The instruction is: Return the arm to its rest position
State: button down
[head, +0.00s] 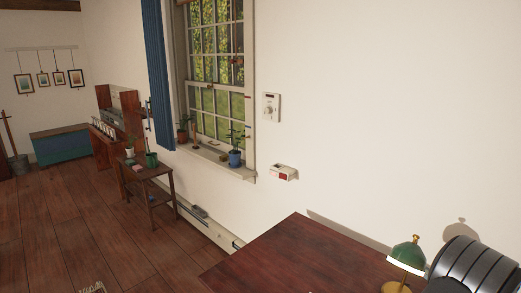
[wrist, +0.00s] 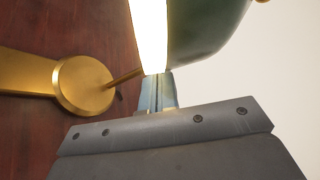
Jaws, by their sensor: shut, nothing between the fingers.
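My gripper (wrist: 157,80) shows in the wrist view with its two pale blue-grey fingers together and nothing between them. Its fingertips are close to the lit underside of a desk lamp's green shade (wrist: 212,28); I cannot tell whether they touch it. The lamp's brass base (wrist: 85,86) is to the left of the fingers, with a thin brass stem running toward them. In the head view the same lamp (head: 407,254) stands on the dark red-brown desk at the lower right. I cannot make out my gripper in the head view.
The desk (head: 300,255) is bare left of the lamp. A dark ribbed rounded shape (head: 478,266) is right of it. A small red-and-white box (head: 284,172) and a thermostat (head: 271,107) are on the wall.

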jog(key=s+d+r, duration=0.1)
jog(key=s+d, duration=0.4)
jog(key=s, duration=0.3)
jog(key=w+a, duration=0.6)
jog(key=w, duration=0.2)
jog(key=w+d+f+n+t, duration=0.1)
jog(key=w+d+n+t, duration=0.15)
jog(key=d, duration=0.35)
jog(key=v, duration=0.9)
jog(key=w+a+r+m+g+h, duration=0.1)
jog(key=w+r+m+g+h, duration=0.1)
jog(key=w+r+g+h, duration=0.1)
jog(key=shift+w+a+g+h, duration=0.4)
jog(key=shift+w+g+h, duration=0.15)
jog(key=shift+w, duration=0.75)
